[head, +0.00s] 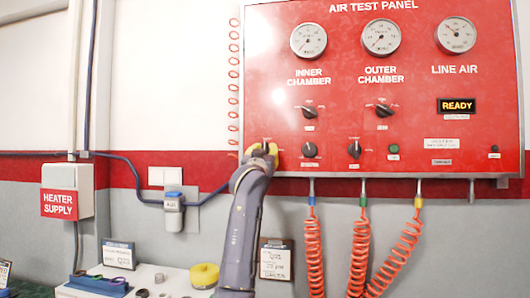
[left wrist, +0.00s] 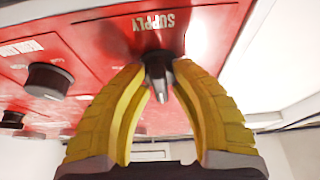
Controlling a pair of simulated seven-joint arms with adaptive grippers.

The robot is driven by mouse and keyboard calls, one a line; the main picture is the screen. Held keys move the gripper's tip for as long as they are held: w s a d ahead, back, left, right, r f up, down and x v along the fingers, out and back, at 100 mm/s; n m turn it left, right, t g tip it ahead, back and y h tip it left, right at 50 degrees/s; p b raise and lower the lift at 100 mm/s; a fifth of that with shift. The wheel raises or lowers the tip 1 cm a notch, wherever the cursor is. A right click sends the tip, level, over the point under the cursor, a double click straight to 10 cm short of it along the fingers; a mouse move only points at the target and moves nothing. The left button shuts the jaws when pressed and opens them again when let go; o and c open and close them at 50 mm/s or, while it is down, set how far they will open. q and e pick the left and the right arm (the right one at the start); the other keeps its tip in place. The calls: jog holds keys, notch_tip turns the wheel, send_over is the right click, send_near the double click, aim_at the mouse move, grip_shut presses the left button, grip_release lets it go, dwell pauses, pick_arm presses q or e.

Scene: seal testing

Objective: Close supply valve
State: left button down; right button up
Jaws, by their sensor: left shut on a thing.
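The supply valve knob (left wrist: 158,68) is a small dark handle on the underside view of the red air test panel (head: 290,85), beneath the upside-down word SUPPLY in the left wrist view. My left gripper (head: 265,150) is at the panel's lower left corner, its yellow fingers on the valve. In the left wrist view the fingers (left wrist: 157,78) close in from both sides and grip the knob. My right gripper is not in view.
Dark selector knobs (head: 309,150) sit right of the gripper. Coiled orange hoses (head: 313,250) hang below the panel, and another coil (head: 233,75) runs along its left edge. A heater supply box (head: 66,192) is on the left wall. A bench with a yellow part (head: 204,276) stands below.

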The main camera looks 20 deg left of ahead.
pick_arm(q)
jog(key=shift+s+r, duration=0.1)
jog(key=shift+r, duration=0.15)
jog(key=c, duration=1.4)
grip_release()
jog(key=shift+f, duration=0.1)
jog(key=v, duration=1.2)
jog(key=shift+f, duration=0.1)
